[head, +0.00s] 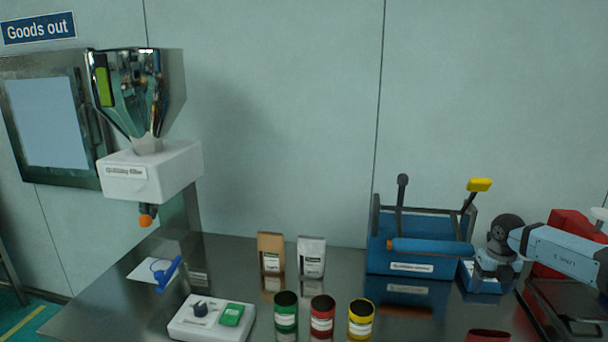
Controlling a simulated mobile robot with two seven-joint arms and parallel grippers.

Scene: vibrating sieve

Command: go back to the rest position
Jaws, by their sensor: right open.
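My right arm reaches in from the right edge as a light blue link with a dark wrist joint. My right gripper (495,266) hangs below that wrist, small and partly hard to make out. My left gripper is not in view.
Green (286,311), red (322,314) and yellow (361,318) cans stand at the front of the steel table (240,262). Two pouches (271,254) stand behind. Red equipment (568,224) is right.

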